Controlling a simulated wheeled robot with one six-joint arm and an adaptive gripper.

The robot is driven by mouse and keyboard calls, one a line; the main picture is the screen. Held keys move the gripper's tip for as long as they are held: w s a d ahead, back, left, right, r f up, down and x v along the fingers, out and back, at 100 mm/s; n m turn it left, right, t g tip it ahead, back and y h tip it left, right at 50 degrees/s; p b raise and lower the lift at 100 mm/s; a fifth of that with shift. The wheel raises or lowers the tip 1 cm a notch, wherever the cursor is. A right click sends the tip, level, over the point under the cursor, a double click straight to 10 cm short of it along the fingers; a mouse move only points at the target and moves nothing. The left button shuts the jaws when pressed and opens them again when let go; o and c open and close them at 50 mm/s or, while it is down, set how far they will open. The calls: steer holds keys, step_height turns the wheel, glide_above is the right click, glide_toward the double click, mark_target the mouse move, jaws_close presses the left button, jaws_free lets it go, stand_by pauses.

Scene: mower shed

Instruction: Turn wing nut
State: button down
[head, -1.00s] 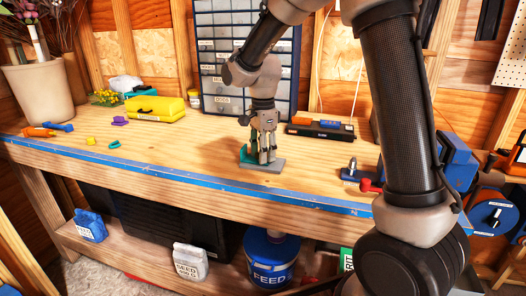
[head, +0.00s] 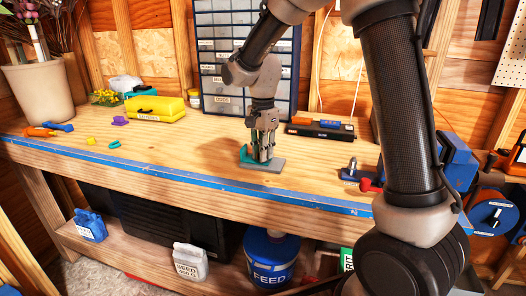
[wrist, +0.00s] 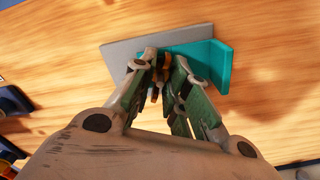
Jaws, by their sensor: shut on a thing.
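My gripper (head: 264,153) points down over a small grey base plate (head: 268,170) on the workbench. A teal bracket (head: 244,153) stands on the plate; in the wrist view the bracket (wrist: 222,66) shows beside the fingers, with the grey plate (wrist: 118,58) on the left. My gripper (wrist: 158,72) is shut on a small orange-brown piece (wrist: 154,92), seen only in part between the fingertips; it appears to be the wing nut. The fingers hide most of it, so its turn angle cannot be told.
A yellow case (head: 157,108) and small coloured parts lie on the bench (head: 180,155) at left. A black tool with orange and blue parts (head: 320,130) lies behind, right of my gripper. A blue vise-like tool (head: 358,172) is at right. Drawers (head: 222,60) stand behind.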

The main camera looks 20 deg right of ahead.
steer(key=n, duration=2.3)
steer(key=shift+n, duration=0.3)
steer(key=n, duration=0.3)
steer(key=shift+n, duration=2.2)
